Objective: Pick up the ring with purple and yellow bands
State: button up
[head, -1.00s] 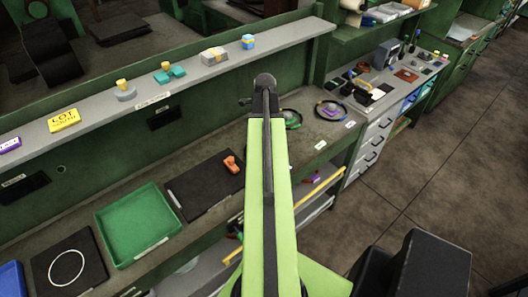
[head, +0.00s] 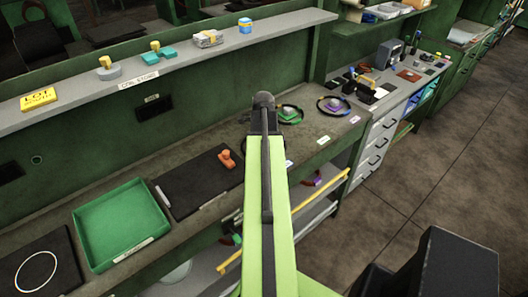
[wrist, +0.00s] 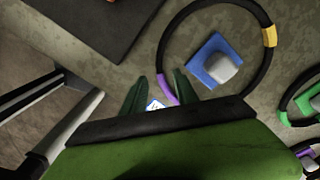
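The black ring with a purple band and a yellow band (wrist: 259,79) lies on the grey bench top in the wrist view. Its purple band is at its lower left, the yellow one at its upper right. A blue block with a grey knob (wrist: 213,62) sits inside it. My gripper (wrist: 160,78) has its two dark green fingers apart, one on each side of the purple band in the picture. Their height above the bench is hard to tell. A white label shows between the fingers.
A ring around a green block (head: 288,113) and a ring around a purple block (head: 333,106) lie farther along the bench. A black mat (head: 200,185) with an orange object (head: 227,158) and a green tray (head: 120,225) stand left of my arm. A shelf (head: 180,55) runs behind.

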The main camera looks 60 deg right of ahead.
notch_tip(320, 180, down, 3)
jog(key=shift+r+b, duration=0.2)
jog(key=shift+b, duration=0.4)
jog(key=shift+r, duration=0.2)
grip_shut()
dwell(0.6)
